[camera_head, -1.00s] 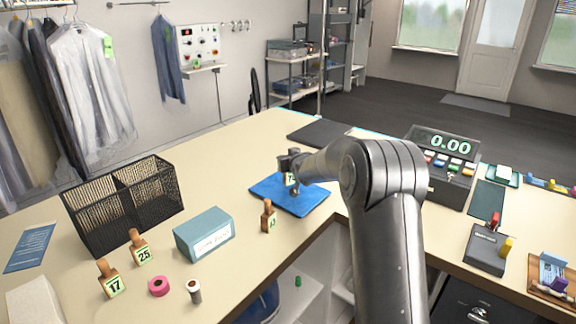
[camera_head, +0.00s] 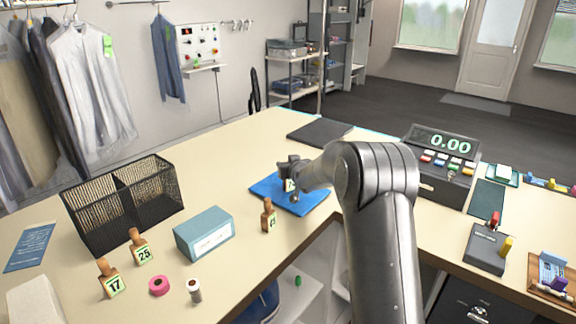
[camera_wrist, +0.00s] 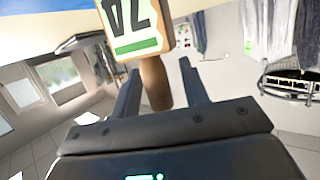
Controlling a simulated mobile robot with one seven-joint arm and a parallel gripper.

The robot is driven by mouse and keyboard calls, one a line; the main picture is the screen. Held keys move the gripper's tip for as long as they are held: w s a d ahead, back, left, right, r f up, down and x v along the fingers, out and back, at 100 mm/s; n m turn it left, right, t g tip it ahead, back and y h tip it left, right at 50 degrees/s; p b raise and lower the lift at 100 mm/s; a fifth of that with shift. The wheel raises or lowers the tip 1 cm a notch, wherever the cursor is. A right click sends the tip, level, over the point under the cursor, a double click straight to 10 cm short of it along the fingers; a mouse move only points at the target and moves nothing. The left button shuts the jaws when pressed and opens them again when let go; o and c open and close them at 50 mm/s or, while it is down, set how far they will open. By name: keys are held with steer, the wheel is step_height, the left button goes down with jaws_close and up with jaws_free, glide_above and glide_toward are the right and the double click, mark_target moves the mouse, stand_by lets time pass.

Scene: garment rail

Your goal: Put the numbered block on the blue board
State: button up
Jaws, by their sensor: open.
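The blue board (camera_head: 314,205) lies flat on the counter in the head view. A numbered block (camera_head: 290,185) is on it, partly hidden by my gripper (camera_head: 296,168). In the wrist view the block (camera_wrist: 132,35) shows a white label with large dark digits, upside down, and a green strip. Its wooden handle (camera_wrist: 155,84) reaches between the two fingers of my gripper (camera_wrist: 160,80). The fingers are open, with a gap visible on both sides of the handle. A strip of the blue board (camera_wrist: 45,22) shows at the upper left of the wrist view.
Blocks marked 17 (camera_head: 110,281) and 25 (camera_head: 139,248) stand at the left. Another numbered block (camera_head: 268,217) stands just in front of the board. A blue-grey box (camera_head: 204,234), a black mesh basket (camera_head: 124,203) and a register (camera_head: 441,160) also stand on the counter.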

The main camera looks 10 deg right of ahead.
steer(key=shift+s+d+r, duration=0.1)
steer(key=shift+s+r, duration=0.15)
steer(key=s+d+r+m+g+h, duration=0.15)
steer(key=s+r, duration=0.25)
steer(key=s, duration=0.7)
steer(key=s+d+r+g+h, duration=0.1)
steer(key=s+d+r, duration=0.15)
steer(key=s, duration=0.85)
steer(key=s+d+r+g+h, duration=0.15)
steer(key=s+r, duration=0.35)
steer(key=s, duration=0.6)
steer(key=s+f+g, duration=0.1)
steer(key=s+g, duration=0.1)
steer(key=s, duration=1)
steer(key=s+a+f+g+y, duration=0.1)
steer(key=s+f+g, duration=0.1)
steer(key=s, duration=1)
steer(key=shift+a+f+m+g, duration=0.25)
steer(key=shift+a+m+g, duration=0.05)
steer(key=shift+m+g, duration=0.1)
